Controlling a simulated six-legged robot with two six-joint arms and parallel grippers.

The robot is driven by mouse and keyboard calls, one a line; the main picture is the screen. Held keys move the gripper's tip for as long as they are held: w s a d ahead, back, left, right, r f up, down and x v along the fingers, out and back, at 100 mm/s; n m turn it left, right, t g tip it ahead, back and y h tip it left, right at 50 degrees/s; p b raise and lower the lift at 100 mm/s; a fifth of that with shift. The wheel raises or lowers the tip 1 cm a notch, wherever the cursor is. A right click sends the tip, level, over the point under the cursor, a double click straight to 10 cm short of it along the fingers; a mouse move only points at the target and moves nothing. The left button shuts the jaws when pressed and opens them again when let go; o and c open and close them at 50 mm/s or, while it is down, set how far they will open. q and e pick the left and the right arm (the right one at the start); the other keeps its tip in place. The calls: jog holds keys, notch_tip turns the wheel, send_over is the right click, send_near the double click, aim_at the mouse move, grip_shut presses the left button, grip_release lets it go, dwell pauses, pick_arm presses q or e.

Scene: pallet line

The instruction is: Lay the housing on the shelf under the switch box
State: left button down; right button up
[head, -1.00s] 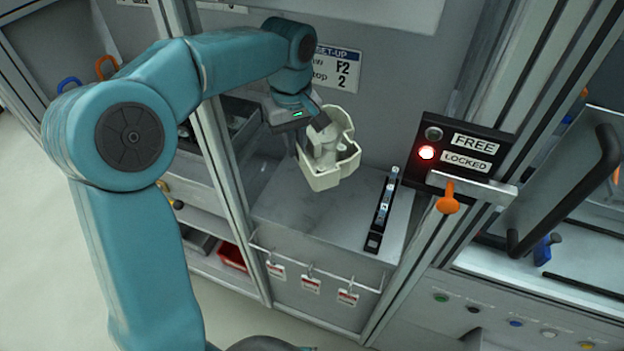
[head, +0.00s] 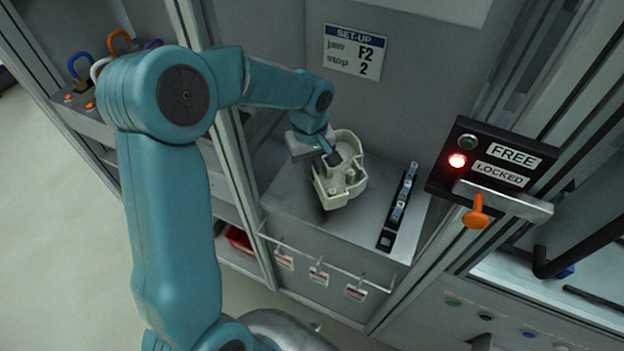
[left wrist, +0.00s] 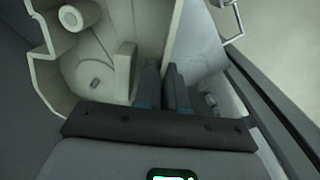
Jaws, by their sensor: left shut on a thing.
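The housing (head: 348,178) is a cream, open-topped casting with inner walls and bosses. My left gripper (head: 328,158) is shut on its wall and holds it over the left part of the grey shelf (head: 372,222). A dark shadow lies under the housing; I cannot tell whether it touches the shelf. In the left wrist view the housing (left wrist: 95,62) fills the upper left, with a wall between the fingers (left wrist: 162,88). The black switch box (head: 490,165) is on the frame at the right, with its red lamp lit beside LOCKED. My right gripper is not in view.
A black strip with several small pale blocks (head: 400,205) lies on the shelf right of the housing. An orange-knobbed handle (head: 478,212) juts out below the switch box. A rail with red-and-white tags (head: 318,272) runs along the shelf front. A SET-UP sign (head: 353,52) hangs behind.

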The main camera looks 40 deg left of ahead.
aim_at(312, 191)
pick_arm(q)
jog(key=shift+w+f, duration=0.2)
jog(key=shift+f, duration=0.95)
notch_tip(312, 191, down, 4)
jog(key=shift+s+r, duration=0.15)
jog(key=shift+r, duration=0.1)
jog(key=shift+w+a+f, duration=0.1)
jog(key=shift+w+f, duration=0.1)
jog(key=shift+f, duration=0.2)
jog(key=shift+s, duration=0.1)
jog(key=c, duration=1.2)
grip_release()
jog(key=shift+f, duration=0.1)
